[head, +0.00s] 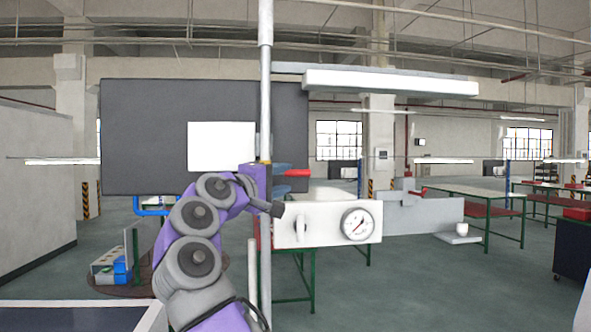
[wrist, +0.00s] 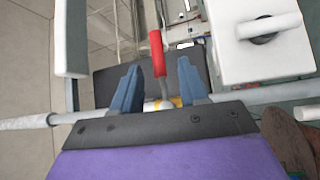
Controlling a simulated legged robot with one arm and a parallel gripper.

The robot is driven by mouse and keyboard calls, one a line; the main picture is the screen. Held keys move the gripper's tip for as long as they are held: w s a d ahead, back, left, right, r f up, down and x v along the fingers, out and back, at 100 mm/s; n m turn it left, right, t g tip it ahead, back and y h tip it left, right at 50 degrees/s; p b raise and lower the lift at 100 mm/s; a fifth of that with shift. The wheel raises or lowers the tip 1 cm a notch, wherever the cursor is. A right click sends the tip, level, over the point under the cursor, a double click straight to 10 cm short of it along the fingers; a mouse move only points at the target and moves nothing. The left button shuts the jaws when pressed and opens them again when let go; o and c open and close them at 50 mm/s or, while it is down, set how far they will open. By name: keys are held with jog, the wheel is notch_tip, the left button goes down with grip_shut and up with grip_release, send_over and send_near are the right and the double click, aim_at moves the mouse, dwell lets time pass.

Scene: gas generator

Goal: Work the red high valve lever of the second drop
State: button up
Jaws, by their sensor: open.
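The red valve lever (head: 297,173) sticks out to the right from the vertical grey pipe (head: 265,110) in the head view. In the wrist view the red grip of the lever (wrist: 157,53) lies between and beyond my two blue fingertips. Its metal stem runs down between the fingers toward a yellow band on the pipe (wrist: 30,122). My gripper (wrist: 159,67) is open around the lever, with gaps visible on both sides. In the head view my gripper (head: 289,179) is small and partly overlaps the lever; the valve body is mostly hidden.
A white box with a round gauge (head: 357,224) and a handle sits just below and right of the lever. It also shows close by in the wrist view (wrist: 262,65). A dark panel (head: 150,140) stands behind. Green-legged tables (head: 470,192) stand farther right.

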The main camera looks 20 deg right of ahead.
aim_at(292, 176)
jog(key=p+x, duration=0.1)
jog(key=x, duration=0.5)
jog(key=shift+d+p, duration=0.1)
jog(key=shift+p, duration=0.3)
jog(key=shift+w, duration=0.1)
jog(key=shift+f, duration=0.1)
grip_shut()
